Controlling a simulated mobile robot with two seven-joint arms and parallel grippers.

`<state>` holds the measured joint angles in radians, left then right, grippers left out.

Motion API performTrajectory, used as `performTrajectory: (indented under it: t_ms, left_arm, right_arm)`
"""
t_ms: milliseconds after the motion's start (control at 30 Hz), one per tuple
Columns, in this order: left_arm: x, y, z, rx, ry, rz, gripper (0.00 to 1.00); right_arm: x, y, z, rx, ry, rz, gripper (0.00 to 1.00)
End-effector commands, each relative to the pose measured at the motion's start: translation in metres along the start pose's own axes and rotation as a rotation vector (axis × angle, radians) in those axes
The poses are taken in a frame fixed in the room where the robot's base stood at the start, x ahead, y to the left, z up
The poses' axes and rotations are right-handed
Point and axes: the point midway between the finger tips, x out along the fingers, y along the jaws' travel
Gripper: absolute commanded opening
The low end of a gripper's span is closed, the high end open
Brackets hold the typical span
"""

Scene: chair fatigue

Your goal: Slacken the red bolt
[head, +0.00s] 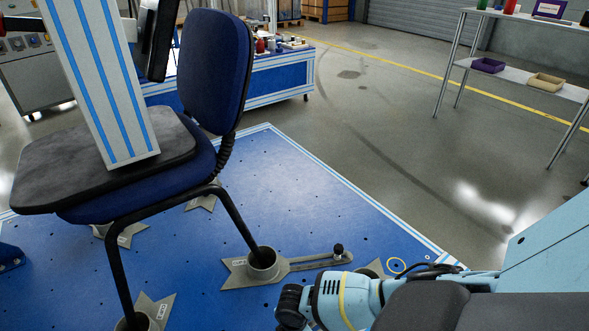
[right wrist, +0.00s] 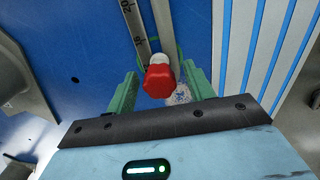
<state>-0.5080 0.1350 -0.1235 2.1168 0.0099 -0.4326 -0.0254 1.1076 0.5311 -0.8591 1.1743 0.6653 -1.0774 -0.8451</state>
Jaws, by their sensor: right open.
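The red bolt (right wrist: 160,80) shows in the right wrist view as a red faceted knob with a pale collar. It lies between the two green fingers of my right gripper (right wrist: 160,74). The fingers are open, with a visible gap on each side of the bolt. The bolt sits by a metal strip with scale marks (right wrist: 134,20). I cannot make out the red bolt in the head view, where my right arm enters at the bottom and its fingers are hidden. My left gripper is not in view.
A blue chair (head: 212,65) stands on a blue test platform (head: 300,190), its legs in metal foot holders (head: 262,265). A grey and blue column (head: 100,80) presses on the seat pad (head: 45,180). A shelf table (head: 520,85) stands at the back right. Floor between is clear.

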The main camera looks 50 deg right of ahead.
Motion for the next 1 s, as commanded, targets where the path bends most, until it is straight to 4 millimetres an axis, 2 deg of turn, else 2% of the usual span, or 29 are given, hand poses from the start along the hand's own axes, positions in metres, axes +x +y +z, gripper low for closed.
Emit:
performTrajectory:
  t_ms: [167, 500, 800, 1000]
  left_arm:
    - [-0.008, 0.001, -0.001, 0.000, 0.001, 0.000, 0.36]
    - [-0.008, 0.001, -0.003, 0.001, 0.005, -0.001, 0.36]
    - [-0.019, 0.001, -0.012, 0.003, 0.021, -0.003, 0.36]
    - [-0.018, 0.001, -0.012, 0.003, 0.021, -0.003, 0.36]
  right_arm:
    - [-0.001, 0.000, 0.000, 0.149, 0.001, 0.000, 0.53]
    - [-0.001, 0.000, 0.000, 0.187, 0.000, 0.001, 0.53]
    - [-0.002, 0.000, -0.001, 0.490, 0.002, 0.001, 0.53]
    - [0.000, 0.001, 0.000, 0.517, 0.000, 0.001, 0.53]
